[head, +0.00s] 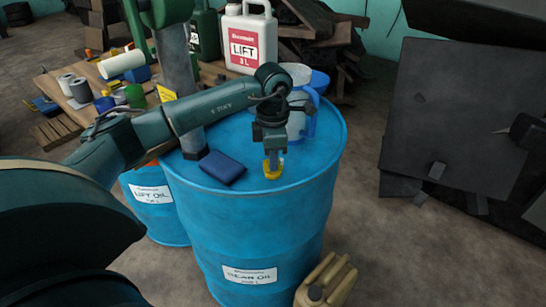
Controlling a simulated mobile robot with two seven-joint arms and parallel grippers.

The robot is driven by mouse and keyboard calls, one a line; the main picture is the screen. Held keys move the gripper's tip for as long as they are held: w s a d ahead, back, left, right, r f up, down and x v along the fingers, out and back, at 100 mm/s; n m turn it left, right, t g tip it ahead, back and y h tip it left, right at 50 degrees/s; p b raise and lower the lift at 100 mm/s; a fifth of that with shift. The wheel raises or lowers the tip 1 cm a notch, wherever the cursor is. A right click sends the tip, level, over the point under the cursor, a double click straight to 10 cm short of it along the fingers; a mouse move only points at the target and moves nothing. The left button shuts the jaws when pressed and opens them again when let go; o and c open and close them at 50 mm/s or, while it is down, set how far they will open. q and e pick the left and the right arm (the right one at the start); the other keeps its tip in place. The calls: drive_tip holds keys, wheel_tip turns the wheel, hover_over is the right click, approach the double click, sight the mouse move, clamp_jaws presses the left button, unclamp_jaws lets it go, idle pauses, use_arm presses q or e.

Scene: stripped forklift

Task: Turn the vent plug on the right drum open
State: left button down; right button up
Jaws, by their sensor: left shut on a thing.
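The right drum (255,225) is a large blue drum with a white label that seems to read GEAR OIL. A yellow vent plug (272,174) shows on its top near the front edge. My left gripper (273,158) points down from above and is shut on the plug, with its fingers hiding part of it. I cannot tell how far the plug is turned. My right gripper is not in view.
A dark blue folded cloth (222,168) lies on the drum top, and a clear jug with a blue handle (309,112) stands behind my gripper. The LIFT OIL drum (152,212) is at left. A tan can (325,283) stands on the floor. A cluttered wooden table (72,100) is behind.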

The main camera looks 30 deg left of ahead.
use_arm(q)
drive_tip(key=n, duration=0.4)
drive_tip(key=shift+n, duration=2.5)
drive_tip(key=c, duration=1.5)
unclamp_jaws()
drive_tip(key=shift+r, duration=6.6)
drive_tip(key=shift+d, duration=0.1)
